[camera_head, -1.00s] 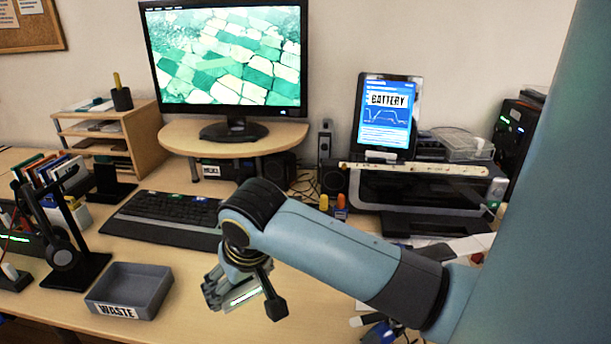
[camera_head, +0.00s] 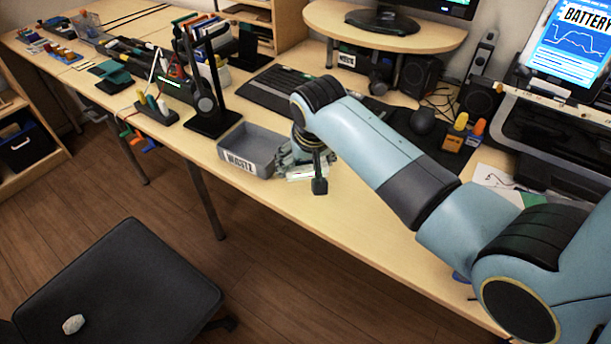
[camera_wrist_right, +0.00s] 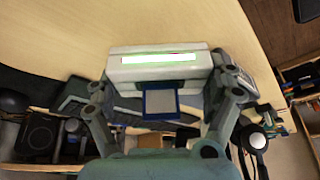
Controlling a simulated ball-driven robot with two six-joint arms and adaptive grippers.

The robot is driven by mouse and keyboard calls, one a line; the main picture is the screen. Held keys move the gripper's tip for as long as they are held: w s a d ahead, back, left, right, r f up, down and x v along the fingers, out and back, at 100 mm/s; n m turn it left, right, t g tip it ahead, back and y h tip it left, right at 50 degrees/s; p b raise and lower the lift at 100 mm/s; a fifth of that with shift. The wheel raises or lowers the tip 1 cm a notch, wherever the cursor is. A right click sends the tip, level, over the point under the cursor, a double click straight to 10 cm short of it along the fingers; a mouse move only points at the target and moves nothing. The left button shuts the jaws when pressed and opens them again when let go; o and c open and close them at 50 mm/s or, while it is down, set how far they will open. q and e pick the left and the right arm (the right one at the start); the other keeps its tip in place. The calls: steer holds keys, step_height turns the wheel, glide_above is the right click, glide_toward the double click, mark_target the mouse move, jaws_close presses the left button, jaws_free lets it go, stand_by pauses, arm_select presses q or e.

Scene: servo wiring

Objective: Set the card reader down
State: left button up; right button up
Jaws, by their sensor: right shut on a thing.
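My right gripper (camera_head: 303,156) is shut on the card reader, a white box with a bright green-white strip. The reader (camera_wrist_right: 160,60) shows clearly between the fingers (camera_wrist_right: 160,84) in the right wrist view, and a blue-edged card (camera_wrist_right: 172,104) sticks out of its near side. In the head view only a pale edge of the reader (camera_head: 308,172) shows below the gripper, beside the grey WASTE tray. Its underside is hidden, so I cannot tell whether it touches the desk. My left gripper is not in view.
The WASTE tray (camera_head: 246,150) lies just left of the gripper. A headset on a black stand (camera_head: 208,105) is further left, and the keyboard (camera_head: 283,92) lies behind. The desk's front strip (camera_head: 345,225) to the right is bare. A black chair (camera_head: 120,285) stands in front.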

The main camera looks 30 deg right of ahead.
mark_target(305, 185)
steer(key=shift+f, duration=2)
steer(key=shift+f+b, duration=0.1)
steer(key=shift+b, duration=0.2)
steer(key=o, duration=1)
steer(key=p+v, duration=0.2)
steer(key=v, duration=1)
